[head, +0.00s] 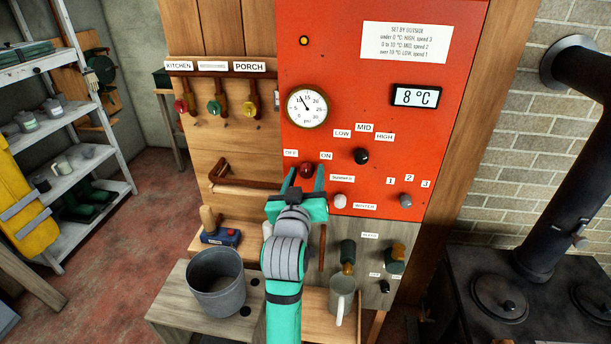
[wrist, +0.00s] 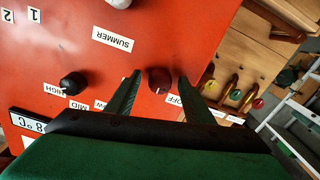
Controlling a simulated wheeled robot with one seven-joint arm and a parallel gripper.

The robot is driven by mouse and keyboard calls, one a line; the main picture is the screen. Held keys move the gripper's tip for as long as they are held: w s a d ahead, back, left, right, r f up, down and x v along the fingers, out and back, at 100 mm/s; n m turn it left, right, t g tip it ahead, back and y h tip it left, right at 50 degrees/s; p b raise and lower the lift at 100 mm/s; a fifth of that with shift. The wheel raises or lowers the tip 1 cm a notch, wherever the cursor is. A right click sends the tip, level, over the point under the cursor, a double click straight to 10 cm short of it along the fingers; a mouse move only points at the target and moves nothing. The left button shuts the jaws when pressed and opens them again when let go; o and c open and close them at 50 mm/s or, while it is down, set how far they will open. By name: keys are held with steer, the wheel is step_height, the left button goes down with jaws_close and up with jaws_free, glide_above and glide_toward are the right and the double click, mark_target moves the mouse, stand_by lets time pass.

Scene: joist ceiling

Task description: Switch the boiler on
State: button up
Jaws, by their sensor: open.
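The boiler's red panel (head: 340,110) stands upright in front of me. Its dark red round knob (head: 306,169) sits between an OFF label (head: 291,153) on the left and an ON label (head: 326,156) on the right. My gripper (head: 305,177) is open at this knob, one finger on each side of it. In the wrist view, which is turned upside down, the red knob (wrist: 159,79) shows between the two fingertips with gaps on both sides. I cannot tell which label the knob points to.
A black LOW/MID/HIGH knob (head: 361,156), a white knob (head: 340,201) and a grey 1-2-3 knob (head: 406,200) share the panel. The display (head: 415,97) reads 8 °C. A black stove (head: 510,290) is at right.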

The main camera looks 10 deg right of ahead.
steer(key=shift+c, duration=0.6)
steer(key=c, duration=0.9)
steer(key=shift+c, duration=0.2)
steer(key=shift+m, duration=0.4)
steer(key=m, duration=0.3)
steer(key=shift+m, duration=0.4)
steer(key=m, duration=0.4)
steer(key=shift+m, duration=0.3)
steer(key=m, duration=0.8)
steer(key=shift+m, duration=0.3)
